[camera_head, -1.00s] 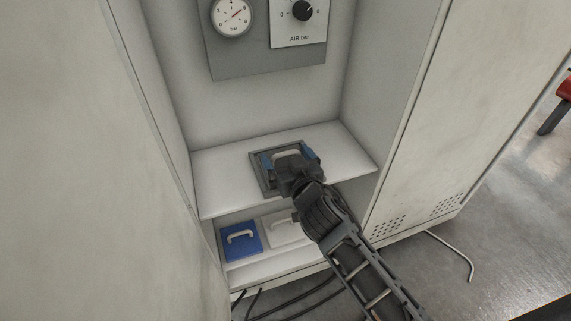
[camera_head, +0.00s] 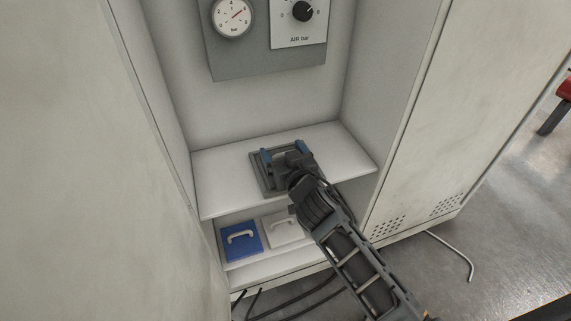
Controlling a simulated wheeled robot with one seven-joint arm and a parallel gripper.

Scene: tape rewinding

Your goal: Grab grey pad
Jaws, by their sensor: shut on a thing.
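The grey pad (camera_head: 268,178) lies on the white upper shelf inside the cabinet, in a dark square surround. My gripper (camera_head: 284,153) is over the pad from the front right, with its two blue-tipped fingers drawn in. It is shut on the grey pad, seemingly at its handle. The wrist and fingers hide the handle and most of the pad's right side. I cannot tell whether the pad is clear of the shelf.
A blue pad (camera_head: 241,240) and a white pad (camera_head: 283,229), each with a pale handle, sit on the lower shelf. A gauge (camera_head: 232,17) and an air knob (camera_head: 302,11) are on the back wall. Cabinet walls stand close on both sides.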

